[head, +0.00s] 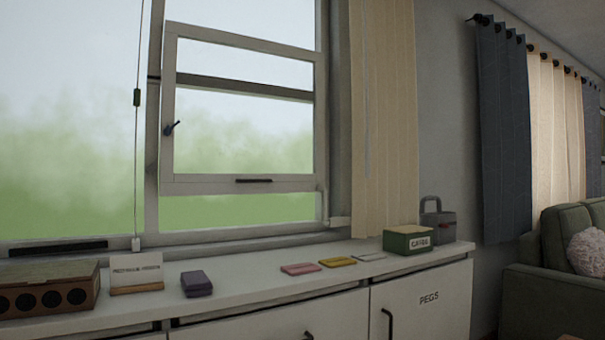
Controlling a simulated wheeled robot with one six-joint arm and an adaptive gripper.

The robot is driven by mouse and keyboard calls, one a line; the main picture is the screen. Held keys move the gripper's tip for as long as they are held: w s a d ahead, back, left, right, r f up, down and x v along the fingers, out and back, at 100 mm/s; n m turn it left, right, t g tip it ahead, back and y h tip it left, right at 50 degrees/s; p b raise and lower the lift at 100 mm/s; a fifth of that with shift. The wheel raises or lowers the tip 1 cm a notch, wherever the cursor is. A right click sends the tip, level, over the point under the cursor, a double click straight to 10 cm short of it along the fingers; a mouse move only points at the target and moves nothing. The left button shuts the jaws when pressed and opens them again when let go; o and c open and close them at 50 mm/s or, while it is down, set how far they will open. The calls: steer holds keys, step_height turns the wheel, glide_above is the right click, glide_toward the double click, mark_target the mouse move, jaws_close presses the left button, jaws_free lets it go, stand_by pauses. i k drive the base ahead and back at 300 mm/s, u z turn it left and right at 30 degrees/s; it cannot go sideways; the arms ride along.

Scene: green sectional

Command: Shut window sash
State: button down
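The window sash (240,183) is a pale-framed glazed panel in the middle of the head view. It stands open, apart from the window frame (152,130) behind it. Its left side looks larger and nearer to me than its right side. A dark handle (170,128) sits on its left stile, and a dark pull (253,181) on its bottom rail. A strip of green outdoors shows below the sash. How its right edge joins the frame is hard to tell. My gripper is not in view.
Below the window, a white counter (235,282) holds a brown box (48,287), a card stand (136,272), a purple block (196,284), several flat pieces, a green box (408,239) and a grey container (438,222). A cord (137,160) hangs left of the sash; a beige curtain (383,120) hangs right.

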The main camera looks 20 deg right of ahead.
mark_target(171, 184)
steer(key=z, duration=1.05)
steer(key=i, duration=0.6)
steer(key=u, duration=0.85)
